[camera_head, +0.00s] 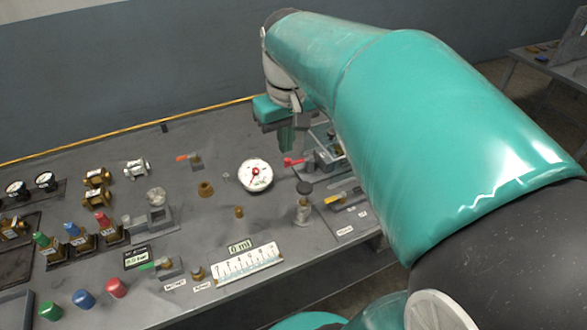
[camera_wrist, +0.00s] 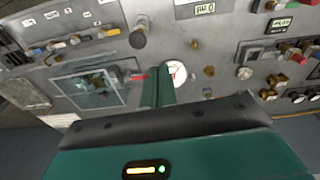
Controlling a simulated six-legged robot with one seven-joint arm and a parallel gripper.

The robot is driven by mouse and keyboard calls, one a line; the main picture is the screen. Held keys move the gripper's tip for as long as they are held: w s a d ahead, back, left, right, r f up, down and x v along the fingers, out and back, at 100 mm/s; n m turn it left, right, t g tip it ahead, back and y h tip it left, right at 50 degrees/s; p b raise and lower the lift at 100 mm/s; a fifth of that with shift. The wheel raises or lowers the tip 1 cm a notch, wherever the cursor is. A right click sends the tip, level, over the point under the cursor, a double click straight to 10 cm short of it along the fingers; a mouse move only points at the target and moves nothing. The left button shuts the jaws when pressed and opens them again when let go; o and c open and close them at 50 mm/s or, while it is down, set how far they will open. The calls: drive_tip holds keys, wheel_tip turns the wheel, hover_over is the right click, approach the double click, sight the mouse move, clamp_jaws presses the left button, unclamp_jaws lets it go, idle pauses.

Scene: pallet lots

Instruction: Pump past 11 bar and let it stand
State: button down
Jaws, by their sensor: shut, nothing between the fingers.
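A round white gauge (camera_head: 255,175) with a red centre stands on the grey bench; its reading is too small to tell. In the wrist view the gauge (camera_wrist: 175,73) is partly hidden by my fingers. A black-knobbed plunger (camera_head: 304,190), seemingly the pump, stands right of and nearer than the gauge; its knob (camera_wrist: 138,40) also shows in the wrist view. A red lever (camera_head: 292,162) sits between them and my gripper. A small display (camera_head: 137,257) seems to read 0.0 bar. My gripper (camera_head: 287,148) is shut and empty, pointing down behind the red lever; its fingers (camera_wrist: 158,88) show in the wrist view.
A clear-topped tray (camera_head: 327,141) lies beside my gripper. Several coloured knobs, brass valves (camera_head: 97,178) and small dials (camera_head: 46,181) fill the left. A white scale (camera_head: 236,266) with a 0 ml display lies at the front. A yellow strip edges the back.

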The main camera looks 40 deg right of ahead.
drive_tip(key=g, duration=0.1)
hover_over(303, 187)
drive_tip(key=shift+r+m, duration=0.2)
drive_tip(key=shift+m, duration=0.1)
drive_tip(key=shift+f, duration=0.1)
wheel_tip(303, 187, down, 14)
drive_tip(key=shift+d+r, duration=0.1)
idle(0.5)
wheel_tip(303, 187, down, 4)
drive_tip(key=shift+r, duration=0.25)
drive_tip(key=shift+f, duration=0.15)
